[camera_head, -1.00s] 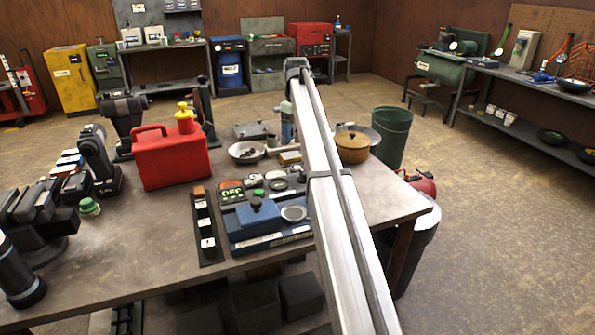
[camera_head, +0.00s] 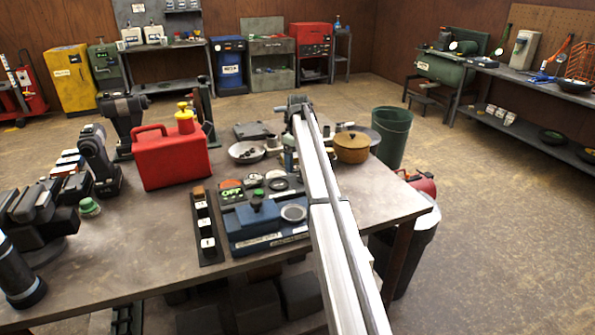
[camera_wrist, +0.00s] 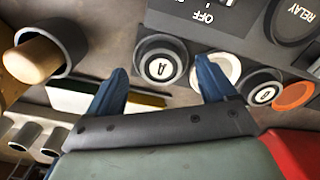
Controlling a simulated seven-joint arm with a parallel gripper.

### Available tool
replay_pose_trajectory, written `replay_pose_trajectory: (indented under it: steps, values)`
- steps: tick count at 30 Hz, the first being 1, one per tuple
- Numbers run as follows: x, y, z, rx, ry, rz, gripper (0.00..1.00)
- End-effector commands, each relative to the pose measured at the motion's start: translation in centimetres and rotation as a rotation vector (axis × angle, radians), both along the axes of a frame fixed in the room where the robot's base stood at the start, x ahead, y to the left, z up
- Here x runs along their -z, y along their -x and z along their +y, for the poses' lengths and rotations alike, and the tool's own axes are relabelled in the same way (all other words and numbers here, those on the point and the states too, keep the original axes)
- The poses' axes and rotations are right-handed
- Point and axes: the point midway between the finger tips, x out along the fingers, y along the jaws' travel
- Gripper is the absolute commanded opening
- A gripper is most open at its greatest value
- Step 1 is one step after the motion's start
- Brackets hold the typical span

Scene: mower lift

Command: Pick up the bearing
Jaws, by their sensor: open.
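No part is clearly recognisable as the bearing. In the wrist view, a round dark piece marked "A" (camera_wrist: 160,64) lies between and just beyond my fingertips, and a pale ring (camera_wrist: 222,68) lies partly behind the right finger. My gripper (camera_wrist: 158,66) has two blue fingers standing apart with nothing held between them. In the head view, my arm reaches down over the workbench (camera_head: 150,245) beyond the panel of round parts, and its fingers are too small or hidden to make out.
A red can (camera_head: 168,155) stands to the left, a metal bowl (camera_head: 247,151) behind, and a brown lidded pot (camera_head: 352,147) to the right. A dark cup with a wooden handle (camera_wrist: 38,58) lies left of my fingers.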

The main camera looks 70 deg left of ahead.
Motion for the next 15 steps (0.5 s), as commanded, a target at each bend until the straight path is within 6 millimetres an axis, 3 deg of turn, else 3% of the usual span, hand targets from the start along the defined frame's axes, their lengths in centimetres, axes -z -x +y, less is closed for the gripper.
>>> replay_pose_trajectory:
  steps: [4,11,15]
  values:
    - [1.6,0.0,-0.1,0.0,0.0,0.0,0.84]
    - [1.7,0.0,0.0,0.0,-0.001,0.0,0.84]
    - [1.7,0.0,0.0,0.0,-0.001,0.0,0.72]
